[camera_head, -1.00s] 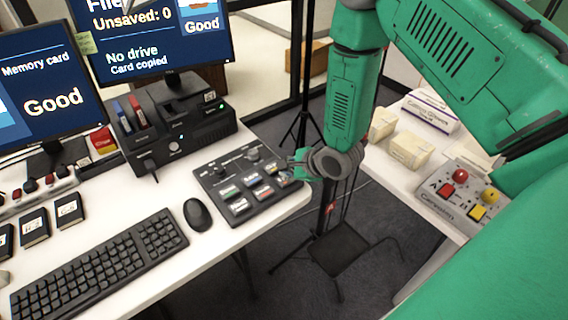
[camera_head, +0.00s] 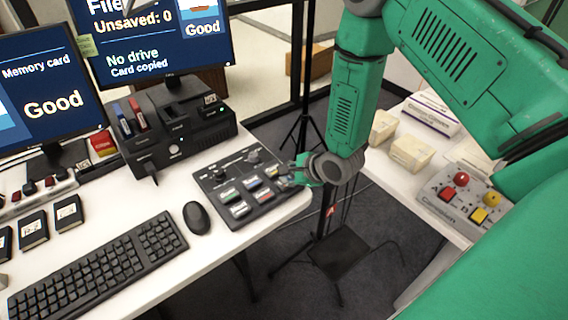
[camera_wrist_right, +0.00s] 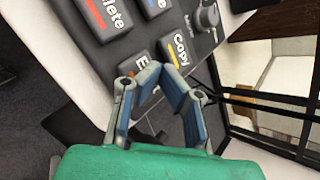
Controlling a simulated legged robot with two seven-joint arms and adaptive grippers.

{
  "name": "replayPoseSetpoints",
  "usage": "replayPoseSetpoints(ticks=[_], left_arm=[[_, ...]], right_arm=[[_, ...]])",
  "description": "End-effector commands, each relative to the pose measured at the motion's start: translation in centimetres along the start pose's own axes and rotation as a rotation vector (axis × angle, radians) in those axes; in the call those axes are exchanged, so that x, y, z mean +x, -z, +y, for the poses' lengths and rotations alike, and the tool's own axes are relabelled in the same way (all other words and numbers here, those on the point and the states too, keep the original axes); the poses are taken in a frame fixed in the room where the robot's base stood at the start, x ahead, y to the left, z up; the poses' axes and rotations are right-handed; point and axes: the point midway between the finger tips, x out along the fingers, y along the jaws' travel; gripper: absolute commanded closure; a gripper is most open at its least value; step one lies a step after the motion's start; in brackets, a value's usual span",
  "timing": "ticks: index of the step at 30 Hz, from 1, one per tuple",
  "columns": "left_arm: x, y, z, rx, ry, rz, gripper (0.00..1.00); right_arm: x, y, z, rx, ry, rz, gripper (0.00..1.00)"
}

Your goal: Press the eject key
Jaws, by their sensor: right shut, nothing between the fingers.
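The black key panel (camera_head: 221,178) lies at the right end of the white desk, with several coloured-stripe keys and knobs. In the right wrist view, a key whose label begins with "E" (camera_wrist_right: 137,61) has an orange stripe; the rest of its label is hidden behind my fingers. The Copy key (camera_wrist_right: 178,50) is beside it and the Delete key (camera_wrist_right: 108,14) is at upper left. My right gripper (camera_wrist_right: 163,75) is shut and empty, its tips at the "E" key; I cannot tell whether they touch it. It shows in the head view (camera_head: 293,171) at the panel's right edge. My left gripper is not in view.
A mouse (camera_head: 196,217) and keyboard (camera_head: 98,267) lie left of the panel. A black card-reader dock (camera_head: 180,130) stands behind it, before a monitor (camera_head: 150,45) reading "No drive, Card copied". A second table (camera_head: 390,178) at right holds boxes and a button box (camera_head: 462,203).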

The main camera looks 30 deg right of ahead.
Motion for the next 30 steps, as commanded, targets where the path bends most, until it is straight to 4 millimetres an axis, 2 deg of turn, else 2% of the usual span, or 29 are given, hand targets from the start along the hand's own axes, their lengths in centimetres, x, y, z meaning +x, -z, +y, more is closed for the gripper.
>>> replayPoseSetpoints(ticks=[30], left_arm=[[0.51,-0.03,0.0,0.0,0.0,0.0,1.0]], right_arm=[[0.59,0.43,0.47,0.0,0.0,0.001,1.0]])
